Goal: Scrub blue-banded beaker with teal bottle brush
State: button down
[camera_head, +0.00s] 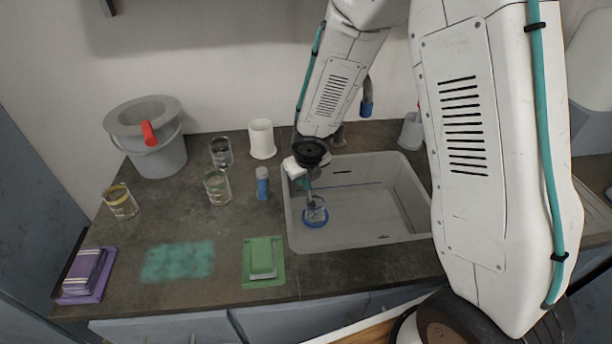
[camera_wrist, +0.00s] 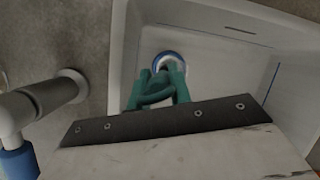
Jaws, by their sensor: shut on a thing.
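The blue-banded beaker (camera_head: 316,214) stands in the left part of the white sink, on or within a blue ring at its base. In the wrist view its round blue rim or ring (camera_wrist: 168,58) shows just beyond the fingertips. My gripper (camera_head: 306,184) is over the beaker, pointing down, with teal fingers (camera_wrist: 163,80) shut. The thin teal bottle brush (camera_head: 309,194) is in its grip and runs down toward the beaker mouth. The brush head is hidden, so I cannot tell how deep it sits inside.
The sink (camera_head: 376,240) walls surround the beaker closely on the left.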

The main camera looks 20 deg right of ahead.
notch_tip(320, 180, up, 10)
jog(key=a, duration=0.1)
jog(key=shift+w+a+r, duration=0.2)
jog(key=shift+w+a, duration=0.05)
dwell(0.5)
jog(key=shift+r, duration=0.1)
